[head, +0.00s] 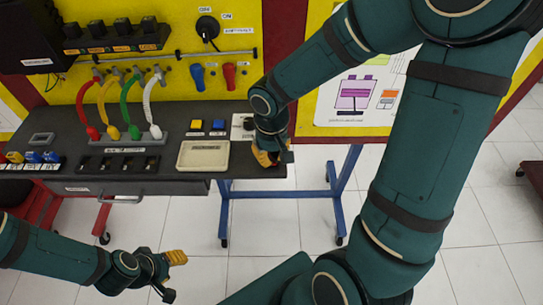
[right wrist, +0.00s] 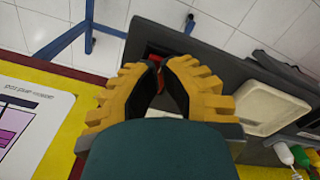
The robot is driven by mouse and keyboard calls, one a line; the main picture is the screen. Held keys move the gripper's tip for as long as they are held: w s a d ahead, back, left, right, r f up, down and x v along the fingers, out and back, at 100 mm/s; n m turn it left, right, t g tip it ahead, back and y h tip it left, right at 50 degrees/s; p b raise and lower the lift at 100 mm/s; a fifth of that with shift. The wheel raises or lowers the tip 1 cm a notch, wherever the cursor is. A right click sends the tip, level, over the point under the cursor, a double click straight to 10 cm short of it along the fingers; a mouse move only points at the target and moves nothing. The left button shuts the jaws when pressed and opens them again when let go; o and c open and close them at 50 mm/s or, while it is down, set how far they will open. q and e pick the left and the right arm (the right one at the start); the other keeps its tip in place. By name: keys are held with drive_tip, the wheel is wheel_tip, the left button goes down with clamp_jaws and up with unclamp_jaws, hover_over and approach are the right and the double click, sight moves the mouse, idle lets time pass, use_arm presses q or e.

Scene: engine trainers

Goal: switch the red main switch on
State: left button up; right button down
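The red main switch (right wrist: 155,56) shows only in part in the right wrist view, as a patch of red at and between the fingertips. In the head view it is hidden by my right gripper (head: 270,158), which points down at the right end of the dark desk top. In the right wrist view the yellow fingers of the right gripper (right wrist: 161,64) come close together at the tips, with a narrow gap. I cannot tell whether they press on the switch. My left gripper (head: 174,276) is low at the left, clear of the desk, fingers apart and empty.
A yellow panel (head: 180,75) stands behind. The floor in front is open.

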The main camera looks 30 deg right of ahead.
drive_tip(key=shift+f+b, duration=0.45)
drive_tip(key=shift+f, duration=0.1)
drive_tip(key=shift+r, duration=0.15)
drive_tip(key=shift+r+p, duration=2.75)
drive_tip(key=shift+r, duration=0.7)
